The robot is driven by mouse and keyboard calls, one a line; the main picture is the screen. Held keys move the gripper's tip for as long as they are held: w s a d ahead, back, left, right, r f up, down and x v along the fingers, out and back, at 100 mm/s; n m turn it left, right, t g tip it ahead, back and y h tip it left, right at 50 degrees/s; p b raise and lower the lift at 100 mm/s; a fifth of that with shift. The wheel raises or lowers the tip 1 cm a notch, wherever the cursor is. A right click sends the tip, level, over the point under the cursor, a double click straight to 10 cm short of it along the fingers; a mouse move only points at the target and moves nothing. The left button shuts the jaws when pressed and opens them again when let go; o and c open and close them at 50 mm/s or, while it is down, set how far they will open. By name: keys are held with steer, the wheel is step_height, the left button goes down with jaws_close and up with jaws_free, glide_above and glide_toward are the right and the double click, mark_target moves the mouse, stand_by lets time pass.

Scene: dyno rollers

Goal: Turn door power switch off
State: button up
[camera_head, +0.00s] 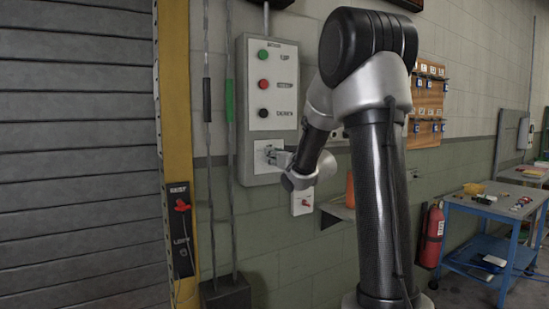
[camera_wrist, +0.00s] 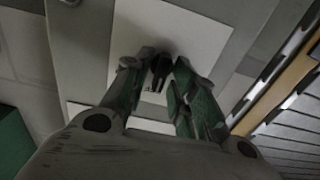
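The grey door control box (camera_head: 240,90) hangs on the wall, with green, red and black buttons on its white face. A pale switch plate (camera_head: 261,165) is at its lower end. My gripper's two fingers (camera_wrist: 163,68) stand close on either side of the lever. I cannot tell whether they touch it. The lever's position is hard to read.
Another small box with a red switch (camera_head: 304,202) is just below right. A blue workbench (camera_head: 480,209) and fire extinguisher (camera_head: 431,237) stand right.

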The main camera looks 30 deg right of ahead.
stand_by(0.3)
steer(key=s, duration=1.2)
steer(key=shift+d, duration=0.2)
